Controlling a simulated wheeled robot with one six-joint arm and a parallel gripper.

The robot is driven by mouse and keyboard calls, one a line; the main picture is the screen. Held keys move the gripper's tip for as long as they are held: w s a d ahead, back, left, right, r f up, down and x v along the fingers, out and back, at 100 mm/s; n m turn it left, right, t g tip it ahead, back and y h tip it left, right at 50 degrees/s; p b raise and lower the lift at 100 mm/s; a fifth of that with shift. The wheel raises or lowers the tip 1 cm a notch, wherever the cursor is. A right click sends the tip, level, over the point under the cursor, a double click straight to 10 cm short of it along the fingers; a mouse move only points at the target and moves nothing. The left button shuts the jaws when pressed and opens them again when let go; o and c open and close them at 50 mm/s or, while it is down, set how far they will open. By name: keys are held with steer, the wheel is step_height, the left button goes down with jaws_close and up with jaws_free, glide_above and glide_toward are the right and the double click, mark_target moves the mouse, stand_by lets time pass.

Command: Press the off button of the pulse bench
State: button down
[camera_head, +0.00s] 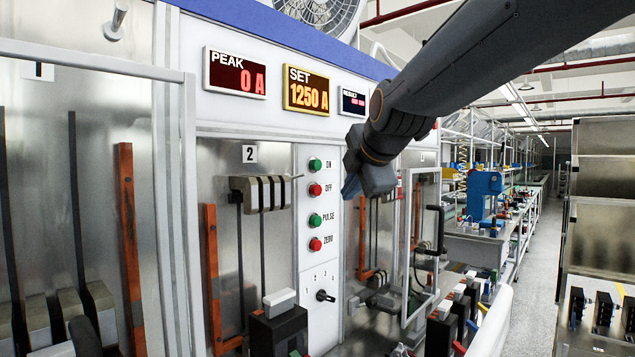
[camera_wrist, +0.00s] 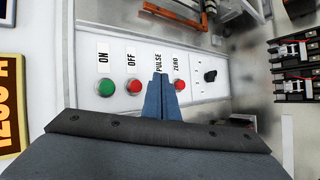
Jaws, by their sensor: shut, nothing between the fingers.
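The off button (camera_head: 315,190) is a red round button labelled OFF on the white control strip (camera_head: 308,262) of the pulse bench, below the green ON button (camera_head: 315,165). The off button also shows in the wrist view (camera_wrist: 135,87), just left of my fingertips. My gripper (camera_head: 350,187) is shut and empty, to the right of the button column in the head view. In the wrist view my gripper (camera_wrist: 160,79) points at the strip near the PULSE label and covers the pulse button there. It looks apart from the off button.
The green pulse button (camera_head: 315,220), red zero button (camera_head: 315,244) and a black selector knob (camera_head: 324,296) sit lower on the strip. Displays above read PEAK 0 A (camera_head: 236,73) and SET 1250 A (camera_head: 306,90). An open framed door (camera_head: 421,250) stands at the right.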

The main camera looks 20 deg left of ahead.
steer(key=shift+w+a+p, duration=0.35)
steer(key=shift+a+p, duration=0.1)
steer(key=shift+a, duration=0.35)
steer(key=shift+w+a+p, duration=0.3)
steer(key=shift+a+p, duration=0.1)
steer(key=shift+a, duration=0.4)
steer(key=shift+w+a+p, duration=0.35)
steer(key=shift+a+p, duration=0.1)
steer(key=shift+a, duration=0.35)
steer(key=shift+a, duration=0.1)
steer(key=shift+w+a, duration=0.15)
steer(key=shift+a, duration=0.15)
steer(key=shift+w+a, duration=0.2)
steer(key=shift+a, duration=0.25)
stand_by(1.0)
steer(key=shift+d, duration=0.1)
steer(key=shift+s+d, duration=0.4)
steer(key=shift+d, duration=0.35)
steer(key=shift+b, duration=0.3)
steer(key=shift+s+d+b, duration=0.3)
steer(key=shift+d+b, duration=0.3)
steer(key=shift+d, duration=0.2)
steer(key=shift+s+d+b, duration=0.35)
steer(key=shift+d+b, duration=0.2)
steer(key=shift+d, duration=0.2)
steer(key=shift+s+d+b, duration=0.3)
steer(key=shift+d+b, duration=0.3)
steer(key=shift+d, duration=0.2)
